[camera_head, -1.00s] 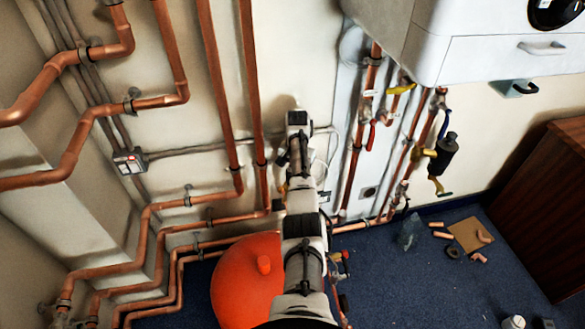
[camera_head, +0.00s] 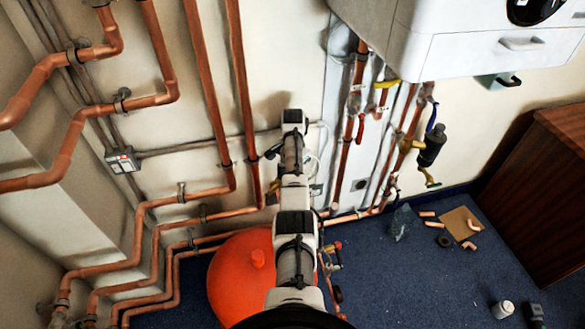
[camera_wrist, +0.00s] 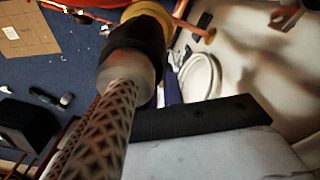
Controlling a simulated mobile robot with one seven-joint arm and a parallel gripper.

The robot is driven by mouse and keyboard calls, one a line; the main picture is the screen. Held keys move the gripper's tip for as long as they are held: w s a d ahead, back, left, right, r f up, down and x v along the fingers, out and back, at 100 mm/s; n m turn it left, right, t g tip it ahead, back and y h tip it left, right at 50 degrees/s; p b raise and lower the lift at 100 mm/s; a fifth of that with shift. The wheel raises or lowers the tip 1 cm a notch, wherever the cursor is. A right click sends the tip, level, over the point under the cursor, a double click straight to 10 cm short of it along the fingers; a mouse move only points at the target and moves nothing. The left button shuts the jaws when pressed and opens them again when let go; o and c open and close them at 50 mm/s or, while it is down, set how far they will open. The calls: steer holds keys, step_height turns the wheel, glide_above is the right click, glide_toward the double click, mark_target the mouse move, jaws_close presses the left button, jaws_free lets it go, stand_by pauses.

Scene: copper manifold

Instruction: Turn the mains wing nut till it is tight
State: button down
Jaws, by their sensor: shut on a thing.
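In the wrist view a braided hose (camera_wrist: 105,130) runs up from the lower left to a smooth grey sleeve (camera_wrist: 125,68). A black collar (camera_wrist: 148,42) and a brass fitting (camera_wrist: 150,12) sit beyond it. My gripper (camera_wrist: 200,122) shows as a dark bar and pale body at the bottom; its fingertips are not clear. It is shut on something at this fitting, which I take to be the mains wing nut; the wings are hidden. In the head view my arm hides the gripper and the nut.
Copper pipes (camera_head: 205,85) cover the wall at the left. An orange vessel (camera_head: 232,285) stands beside my arm. A white boiler (camera_head: 480,60) hangs at the upper right, with valves below.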

steer(key=shift+w, duration=0.1)
steer(key=c, duration=1.5)
jaws_free()
steer(key=shift+r, duration=0.1)
step_height(320, 180, up, 14)
steer(key=shift+f+b, duration=0.15)
steer(key=shift+b, duration=0.85)
